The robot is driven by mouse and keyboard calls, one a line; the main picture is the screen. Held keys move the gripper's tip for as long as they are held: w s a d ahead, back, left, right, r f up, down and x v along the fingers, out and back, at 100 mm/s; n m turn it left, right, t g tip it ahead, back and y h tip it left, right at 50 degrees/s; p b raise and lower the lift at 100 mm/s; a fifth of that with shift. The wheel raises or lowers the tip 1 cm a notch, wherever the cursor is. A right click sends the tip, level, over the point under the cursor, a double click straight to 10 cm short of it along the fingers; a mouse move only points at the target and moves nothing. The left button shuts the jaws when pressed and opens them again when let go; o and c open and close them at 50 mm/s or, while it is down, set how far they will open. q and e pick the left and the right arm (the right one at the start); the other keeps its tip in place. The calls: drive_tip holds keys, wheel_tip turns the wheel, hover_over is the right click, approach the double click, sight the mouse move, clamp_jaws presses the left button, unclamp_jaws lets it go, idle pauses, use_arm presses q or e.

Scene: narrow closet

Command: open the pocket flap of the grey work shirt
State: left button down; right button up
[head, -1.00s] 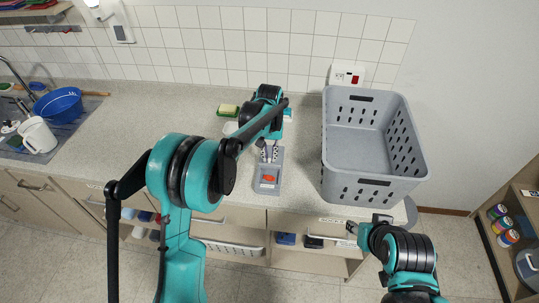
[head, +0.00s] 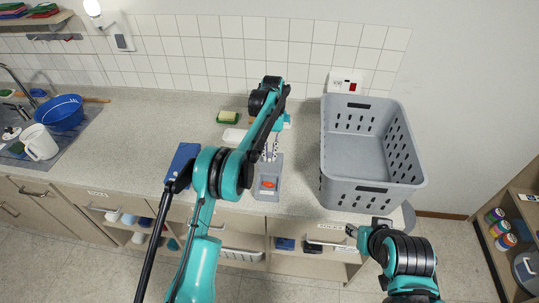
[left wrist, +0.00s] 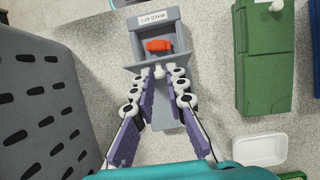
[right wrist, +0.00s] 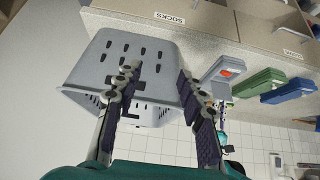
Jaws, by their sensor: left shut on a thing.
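A grey box-like form (head: 263,193) with a raised rim and a red piece (head: 268,184) in it lies on the counter; I take it for the work shirt with its pocket. In the left wrist view its front carries a "MIXED 40°C" label (left wrist: 158,18). My left gripper (head: 270,152) reaches down to its back part. Its fingertips (left wrist: 160,71) meet at the grey edge just behind the red piece, which I take for the flap; the exact grip is hard to see. My right gripper (right wrist: 157,76) is open and empty before the counter front, near the basket.
A grey laundry basket (head: 373,200) stands to the right. A green box-like form (left wrist: 268,70) and a white dish (left wrist: 258,150) lie beside the shirt, and a blue one (head: 182,163) farther left. Open shelves (head: 315,256) are below the counter.

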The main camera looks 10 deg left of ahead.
drive_tip(key=c, duration=0.6)
drive_tip(key=shift+w+a+n, duration=0.2)
drive_tip(key=shift+w+n, duration=0.1)
drive_tip(key=shift+n, duration=0.2)
clamp_jaws()
drive_tip(key=n+t, duration=0.4)
drive_tip(key=n, duration=3.1)
approach(269, 166)
drive_tip(key=f, duration=0.4)
drive_tip(key=shift+w, duration=0.4)
drive_tip(key=shift+w+r, duration=0.2)
drive_tip(key=shift+w, duration=0.75)
drive_tip(key=shift+w+r, duration=0.2)
drive_tip(key=shift+w, duration=0.75)
